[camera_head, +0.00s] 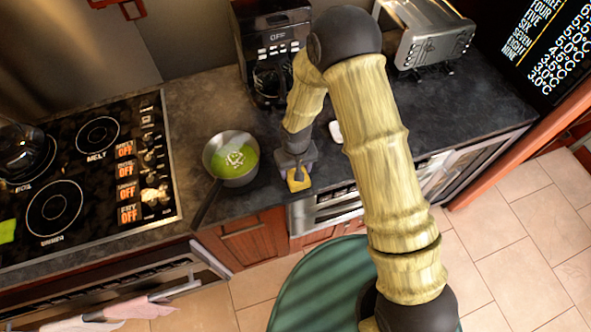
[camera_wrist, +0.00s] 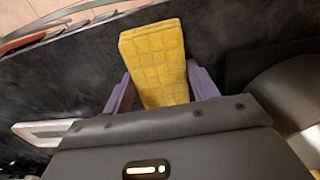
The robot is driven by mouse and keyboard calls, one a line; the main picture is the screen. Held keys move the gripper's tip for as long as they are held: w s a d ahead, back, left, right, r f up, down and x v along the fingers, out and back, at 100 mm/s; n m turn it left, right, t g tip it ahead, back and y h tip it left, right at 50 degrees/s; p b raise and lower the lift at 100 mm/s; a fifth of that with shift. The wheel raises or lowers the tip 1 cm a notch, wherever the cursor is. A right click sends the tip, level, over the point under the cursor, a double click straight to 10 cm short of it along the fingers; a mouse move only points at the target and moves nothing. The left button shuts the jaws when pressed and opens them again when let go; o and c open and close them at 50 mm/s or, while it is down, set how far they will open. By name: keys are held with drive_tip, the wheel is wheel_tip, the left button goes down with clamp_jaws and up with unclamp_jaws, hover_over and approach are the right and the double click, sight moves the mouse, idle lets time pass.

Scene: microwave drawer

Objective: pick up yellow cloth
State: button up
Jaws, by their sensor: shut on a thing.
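The yellow cloth (camera_wrist: 154,60) is a folded, flat rectangle with a grid texture in the wrist view. It sits between the two purple fingers of my gripper (camera_wrist: 158,92), which press on its left and right sides. In the head view the yellow cloth (camera_head: 298,180) shows at the tip of my gripper (camera_head: 297,172), over the front edge of the dark counter (camera_head: 330,178). Whether the cloth touches the counter I cannot tell.
A pot (camera_head: 231,158) with green soup stands left of my gripper, its handle towards the front. A coffee maker (camera_head: 270,45) and a toaster (camera_head: 428,38) stand at the back. The stove (camera_head: 90,165) is at the left. A small white object (camera_head: 336,131) lies near the arm.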

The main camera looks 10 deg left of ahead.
drive_tip(key=shift+r, duration=0.1)
wheel_tip(320, 180, up, 10)
drive_tip(key=b, duration=0.2)
drive_tip(key=shift+b, duration=0.35)
idle(0.3)
drive_tip(key=o, duration=0.4)
drive_tip(key=c, duration=0.3)
drive_tip(key=shift+w, duration=0.1)
